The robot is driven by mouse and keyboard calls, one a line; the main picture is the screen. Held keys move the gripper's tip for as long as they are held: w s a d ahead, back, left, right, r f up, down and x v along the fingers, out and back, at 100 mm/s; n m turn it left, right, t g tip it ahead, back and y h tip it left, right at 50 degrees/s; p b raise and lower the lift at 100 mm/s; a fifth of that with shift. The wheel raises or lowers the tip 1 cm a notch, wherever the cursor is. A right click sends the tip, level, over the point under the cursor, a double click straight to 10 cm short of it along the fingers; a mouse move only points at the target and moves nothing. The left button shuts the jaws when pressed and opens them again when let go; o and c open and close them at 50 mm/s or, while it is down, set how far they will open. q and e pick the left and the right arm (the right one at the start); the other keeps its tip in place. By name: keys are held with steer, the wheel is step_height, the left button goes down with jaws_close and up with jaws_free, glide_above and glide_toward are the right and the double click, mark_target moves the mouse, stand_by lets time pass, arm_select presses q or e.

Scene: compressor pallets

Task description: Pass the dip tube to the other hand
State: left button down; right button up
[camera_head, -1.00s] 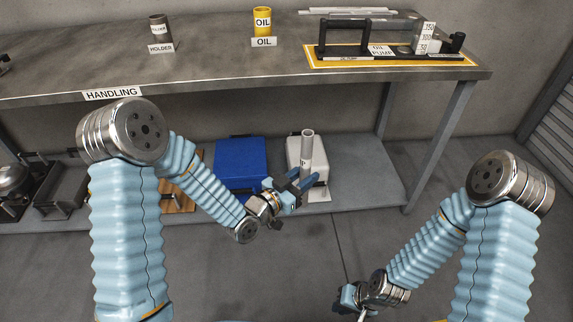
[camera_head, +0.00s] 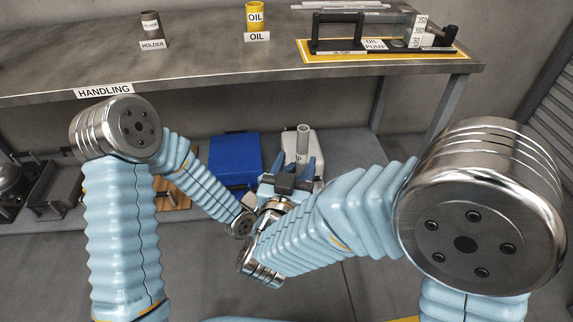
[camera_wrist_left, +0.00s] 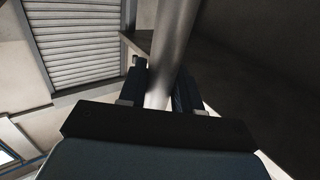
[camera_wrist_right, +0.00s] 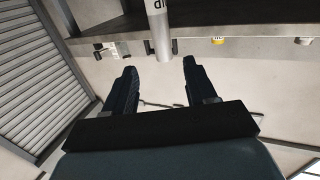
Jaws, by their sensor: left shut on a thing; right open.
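The dip tube, a pale grey cylinder (camera_head: 303,141), stands roughly upright in the head view above my right gripper's fingers. My left gripper (camera_wrist_left: 160,88) is shut on the dip tube (camera_wrist_left: 172,45), which runs between its fingers in the left wrist view. In the head view the left gripper is mostly hidden behind my right gripper. My right gripper (camera_head: 291,167) is open and empty, its fingers pointing toward the tube. In the right wrist view the tube's end (camera_wrist_right: 161,35), with part of a printed label, lies ahead of and between the open fingers (camera_wrist_right: 157,80), apart from them.
The workbench (camera_head: 200,70) carries a labelled holder (camera_head: 151,26), a yellow oil can (camera_head: 255,18) and an oil pump on a yellow-edged board (camera_head: 378,46). A blue box (camera_head: 235,158) and a pale box (camera_head: 314,148) stand on the lower shelf behind the grippers.

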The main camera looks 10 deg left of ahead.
mark_target(298, 131)
steer(key=w, duration=0.3)
steer(key=w+r, duration=0.1)
steer(key=w, duration=0.6)
steer(key=shift+w+r, duration=0.1)
steer(key=shift+r, duration=0.2)
steer(key=shift+c, duration=0.3)
steer(key=shift+a, duration=0.1)
steer(key=c, duration=0.9)
arm_select(q)
steer(key=c, duration=0.7)
jaws_free()
arm_select(e)
jaws_close()
